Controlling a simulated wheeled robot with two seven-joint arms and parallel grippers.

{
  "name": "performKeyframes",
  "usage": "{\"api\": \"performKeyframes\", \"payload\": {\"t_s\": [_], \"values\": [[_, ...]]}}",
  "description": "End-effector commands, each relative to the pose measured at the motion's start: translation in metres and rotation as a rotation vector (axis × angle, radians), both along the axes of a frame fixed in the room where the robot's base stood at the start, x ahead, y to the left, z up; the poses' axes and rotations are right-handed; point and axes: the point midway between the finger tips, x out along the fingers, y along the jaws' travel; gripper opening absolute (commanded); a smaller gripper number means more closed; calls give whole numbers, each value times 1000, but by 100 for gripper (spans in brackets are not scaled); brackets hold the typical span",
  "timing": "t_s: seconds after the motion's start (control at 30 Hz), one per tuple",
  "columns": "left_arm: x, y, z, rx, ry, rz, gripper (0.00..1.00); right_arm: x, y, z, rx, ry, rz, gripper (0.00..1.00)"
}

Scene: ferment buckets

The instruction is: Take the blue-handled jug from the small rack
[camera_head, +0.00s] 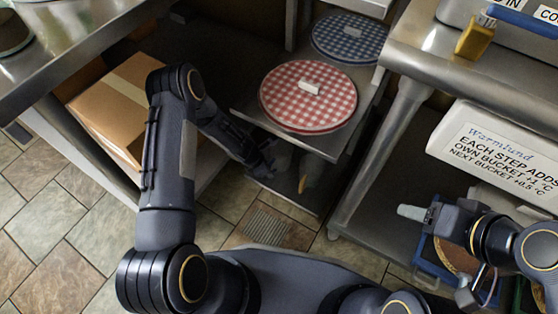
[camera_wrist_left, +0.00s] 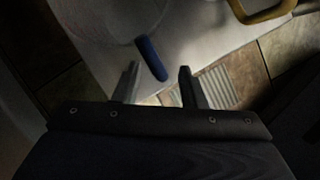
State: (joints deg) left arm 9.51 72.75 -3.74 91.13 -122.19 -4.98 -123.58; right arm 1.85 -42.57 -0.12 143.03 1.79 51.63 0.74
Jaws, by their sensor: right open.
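The jug with the blue handle (camera_wrist_left: 150,58) shows in the left wrist view as a pale, see-through body (camera_wrist_left: 105,18) on a light shelf, dim and partly cut off. My left gripper (camera_wrist_left: 160,70) is open, its fingertips apart, with the handle's near end between or just beyond them; I cannot tell if they touch. In the head view my left gripper (camera_head: 265,165) reaches into the lower level of the small rack (camera_head: 318,205), where the jug is hard to make out.
A yellow handle (camera_wrist_left: 265,12) belongs to another vessel on the same shelf. A red-checked round cover (camera_head: 308,92) and a blue-checked one (camera_head: 350,38) lie above. A cardboard box (camera_head: 110,105) stands at the left. A white sign (camera_head: 495,150) hangs at the right table.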

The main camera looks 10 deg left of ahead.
Motion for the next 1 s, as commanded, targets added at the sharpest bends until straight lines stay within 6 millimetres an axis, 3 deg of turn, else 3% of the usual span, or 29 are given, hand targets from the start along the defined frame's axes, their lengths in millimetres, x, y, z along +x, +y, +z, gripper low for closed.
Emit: {"api": "performKeyframes", "payload": {"t_s": [0.03,0.1,0.37,0.67,1.0], "values": [[1,-3,-13,0,0,-1,38,0,0,-9,0,0,0,60],[4,-7,-21,0,-1,-2,38,0,0,-11,0,0,0,60],[6,-8,-24,1,-1,-1,38,0,0,-11,0,0,0,60],[6,-8,-24,1,-1,0,1,0,0,-11,0,0,0,60],[6,-8,-23,1,-1,0,0,0,0,-11,0,0,0,60]]}}
